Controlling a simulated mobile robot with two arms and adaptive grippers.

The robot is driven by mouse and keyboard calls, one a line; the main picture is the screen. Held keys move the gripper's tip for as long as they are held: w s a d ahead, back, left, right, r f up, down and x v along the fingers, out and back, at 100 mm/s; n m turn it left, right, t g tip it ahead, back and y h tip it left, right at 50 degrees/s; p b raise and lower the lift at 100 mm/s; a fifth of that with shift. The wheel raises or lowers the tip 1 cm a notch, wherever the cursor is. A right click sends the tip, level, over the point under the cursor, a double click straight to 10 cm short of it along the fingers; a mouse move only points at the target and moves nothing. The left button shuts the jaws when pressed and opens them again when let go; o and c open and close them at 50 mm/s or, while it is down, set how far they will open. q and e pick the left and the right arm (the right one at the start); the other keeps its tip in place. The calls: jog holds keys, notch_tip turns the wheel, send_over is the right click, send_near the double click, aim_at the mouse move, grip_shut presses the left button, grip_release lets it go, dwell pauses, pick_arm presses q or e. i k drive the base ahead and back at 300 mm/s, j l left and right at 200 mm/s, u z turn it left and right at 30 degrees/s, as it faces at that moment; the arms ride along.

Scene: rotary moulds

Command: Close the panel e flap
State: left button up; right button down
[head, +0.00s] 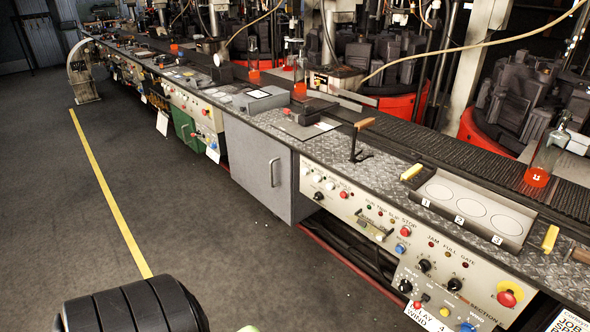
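No label reading panel e is legible, so I cannot tell for certain which part is its flap. A cream control panel (330,190) with knobs, lamps and buttons runs along the front of the bench at the right. A small metal handle (375,225) sits in a slot on its face. To its left is a grey cabinet front (255,165) with a vertical handle; it stands proud of the panel, and I cannot tell whether it is open. Farther left is a green door (186,131), small in view.
The bench top (400,205) carries a tray with three numbered circles (472,208), yellow blocks, a wooden-handled lever (361,135) and glass bottles with orange bases. A conveyor runs behind. The dark floor (180,205) with a yellow line (110,195) is clear in front.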

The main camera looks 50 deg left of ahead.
aim_at(361, 222)
jog(key=u, duration=1.05)
